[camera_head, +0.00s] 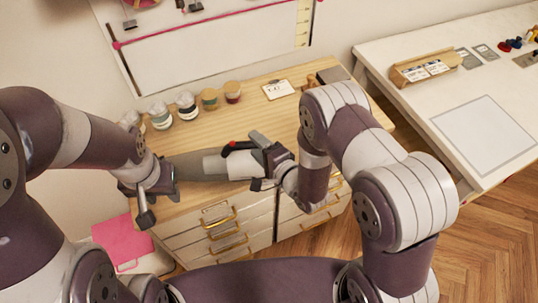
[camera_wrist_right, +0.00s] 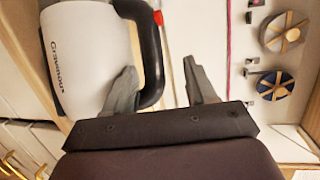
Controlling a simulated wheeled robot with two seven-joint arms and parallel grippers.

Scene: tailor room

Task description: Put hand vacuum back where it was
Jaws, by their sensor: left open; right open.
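The hand vacuum (camera_head: 215,166) lies across the wooden cabinet top, with its grey nozzle end to the left and its white body and black handle to the right. Its white body (camera_wrist_right: 88,60) and black handle also fill the left and middle of the right wrist view. My right gripper (camera_head: 262,155) is open at the handle; in the wrist view (camera_wrist_right: 160,88) one finger is on the body side of the handle and the other beyond it. My left gripper (camera_head: 158,195) is open by the nozzle end; whether it touches is unclear.
Several jars (camera_head: 186,105) stand along the cabinet's back edge, with a small card (camera_head: 278,90) to their right. Drawers with brass handles (camera_head: 222,222) face the front. A white table (camera_head: 440,85) with a wooden holder is at right. Spools (camera_wrist_right: 285,32) hang on the wall board.

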